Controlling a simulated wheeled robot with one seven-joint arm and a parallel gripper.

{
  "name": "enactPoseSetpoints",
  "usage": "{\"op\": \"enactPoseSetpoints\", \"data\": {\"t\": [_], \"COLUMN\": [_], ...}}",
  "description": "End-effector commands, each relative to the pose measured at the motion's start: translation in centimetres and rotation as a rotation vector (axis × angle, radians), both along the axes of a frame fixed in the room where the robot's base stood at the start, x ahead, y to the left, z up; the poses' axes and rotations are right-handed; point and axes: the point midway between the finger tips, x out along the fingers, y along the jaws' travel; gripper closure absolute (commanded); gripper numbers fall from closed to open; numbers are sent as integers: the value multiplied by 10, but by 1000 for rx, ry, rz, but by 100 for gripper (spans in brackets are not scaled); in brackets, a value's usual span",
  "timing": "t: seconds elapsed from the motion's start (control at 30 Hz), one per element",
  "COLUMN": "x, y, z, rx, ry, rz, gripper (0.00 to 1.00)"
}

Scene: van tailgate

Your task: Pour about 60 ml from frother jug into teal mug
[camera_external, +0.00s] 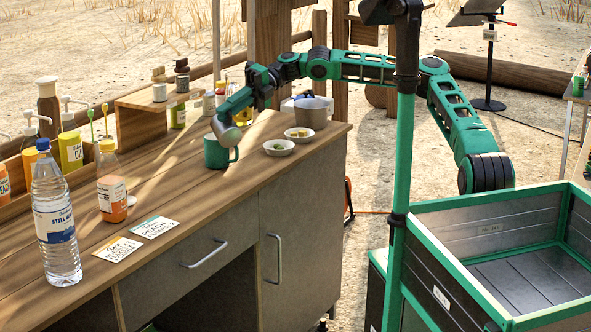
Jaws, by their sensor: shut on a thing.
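The teal mug (217,156) stands upright on the wooden counter, its handle towards the right. My gripper (231,112) is at the end of the green arm, just above the mug, and is shut on the frother jug (229,135). The jug is a small metallic vessel, strongly tilted, with its lower end over the mug's rim. My gripper hides part of the jug. I cannot see any stream of liquid or the level inside the mug.
Two small white bowls (278,151) and a grey-brown pot (312,113) stand right of the mug. A small shelf (152,103) with jars is behind. The counter front is clear.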

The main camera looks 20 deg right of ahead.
Motion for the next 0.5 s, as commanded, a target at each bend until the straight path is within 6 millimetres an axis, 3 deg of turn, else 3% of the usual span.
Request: {"op": "enactPoseSetpoints", "data": {"t": [0.5], "x": [11], "y": [2], "z": [4], "rx": [-9], "ry": [50], "rz": [-2], "gripper": [100]}}
